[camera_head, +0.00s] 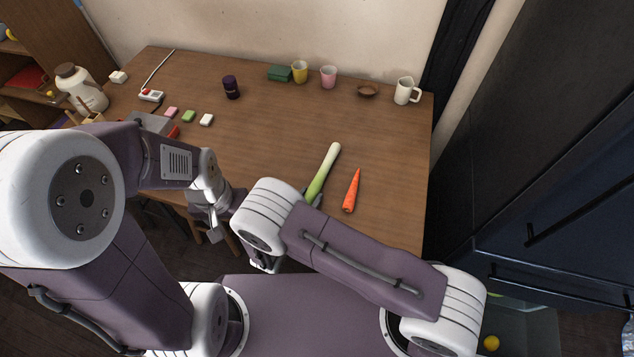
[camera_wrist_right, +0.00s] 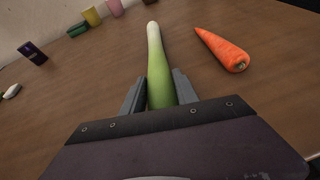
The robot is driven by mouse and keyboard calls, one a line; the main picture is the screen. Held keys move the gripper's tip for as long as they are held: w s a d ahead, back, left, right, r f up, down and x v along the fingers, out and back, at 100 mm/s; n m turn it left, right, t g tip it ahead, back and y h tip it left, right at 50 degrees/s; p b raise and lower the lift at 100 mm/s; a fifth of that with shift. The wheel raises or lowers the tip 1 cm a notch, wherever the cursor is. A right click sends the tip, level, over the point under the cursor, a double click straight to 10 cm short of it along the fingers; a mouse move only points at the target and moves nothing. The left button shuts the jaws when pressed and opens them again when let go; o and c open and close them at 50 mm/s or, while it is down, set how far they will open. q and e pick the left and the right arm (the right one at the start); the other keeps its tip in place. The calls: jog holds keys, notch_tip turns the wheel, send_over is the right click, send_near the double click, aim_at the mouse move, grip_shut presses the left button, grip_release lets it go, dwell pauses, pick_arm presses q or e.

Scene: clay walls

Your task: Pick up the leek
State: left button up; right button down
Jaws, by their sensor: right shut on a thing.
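The leek (camera_head: 324,172), white at one end and green at the other, shows right of centre near the table's front. In the right wrist view the leek (camera_wrist_right: 155,60) points away from me, its green end between the fingers. My right gripper (camera_wrist_right: 158,94) is shut on this green end. In the head view my right gripper (camera_head: 314,197) is mostly hidden behind my own arm. I cannot tell whether the leek touches the table. My left gripper (camera_head: 214,223) is at the table's front edge, left of the leek; its jaws are unclear.
A carrot (camera_head: 351,190) lies just right of the leek on the wooden table (camera_head: 265,130). A yellow cup (camera_head: 299,72), a pink cup (camera_head: 328,77), a brown bowl (camera_head: 367,91) and a white mug (camera_head: 405,91) stand at the back. The table's middle is clear.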

jog(key=shift+f, duration=0.1)
notch_tip(320, 180, up, 5)
jog(key=shift+a+f+p, duration=0.1)
jog(key=shift+f+p, duration=0.1)
jog(key=shift+p, duration=0.15)
jog(key=d+r, duration=0.6)
jog(key=d, duration=0.5)
jog(key=shift+w+d+r, duration=0.25)
jog(key=shift+w+d, duration=0.15)
